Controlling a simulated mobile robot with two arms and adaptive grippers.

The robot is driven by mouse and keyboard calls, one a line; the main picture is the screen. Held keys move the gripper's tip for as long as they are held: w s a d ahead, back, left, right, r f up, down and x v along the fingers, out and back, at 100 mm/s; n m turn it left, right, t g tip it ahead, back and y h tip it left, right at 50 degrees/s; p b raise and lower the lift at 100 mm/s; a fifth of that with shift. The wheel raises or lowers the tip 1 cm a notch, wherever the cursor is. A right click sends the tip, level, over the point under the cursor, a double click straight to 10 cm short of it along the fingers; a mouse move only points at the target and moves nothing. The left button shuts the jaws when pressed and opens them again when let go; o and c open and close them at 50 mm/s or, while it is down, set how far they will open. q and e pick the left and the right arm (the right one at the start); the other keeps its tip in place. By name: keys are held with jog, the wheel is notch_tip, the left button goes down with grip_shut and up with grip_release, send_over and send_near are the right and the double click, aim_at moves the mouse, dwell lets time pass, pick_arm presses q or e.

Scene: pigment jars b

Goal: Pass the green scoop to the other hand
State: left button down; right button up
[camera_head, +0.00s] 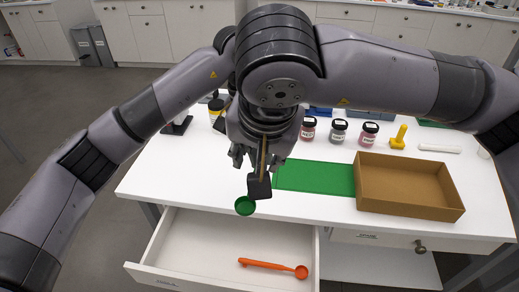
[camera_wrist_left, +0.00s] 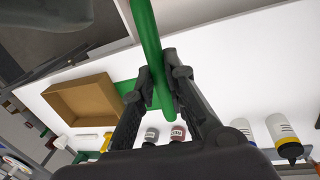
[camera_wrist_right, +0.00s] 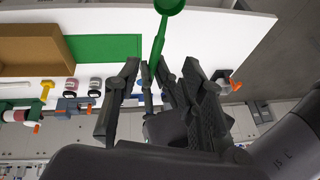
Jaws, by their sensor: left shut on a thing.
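The green scoop shows its round bowl (camera_head: 245,206) in the head view, below my grippers and over the open drawer. In the left wrist view my left gripper (camera_wrist_left: 158,72) is shut on its green handle (camera_wrist_left: 146,35). In the right wrist view the scoop (camera_wrist_right: 158,45) points away, bowl at the top edge. My right gripper (camera_wrist_right: 160,68) is open there, one finger on each side of the handle's end and of dark fingers that look like my left gripper's. In the head view my right gripper (camera_head: 256,162) hangs in front and hides my left gripper and most of the handle.
An orange scoop (camera_head: 272,266) lies in the open drawer (camera_head: 200,250). On the white table are a green mat (camera_head: 315,178), a brown open box (camera_head: 410,206), several jars (camera_head: 339,132) and a yellow tool (camera_head: 399,137). My grippers are very close together.

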jog(key=x, duration=1)
jog(key=shift+c, duration=0.3)
jog(key=shift+r, duration=0.1)
grip_shut()
pick_arm(q)
jog(key=c, duration=1.5)
grip_release()
jog(key=shift+c, duration=0.2)
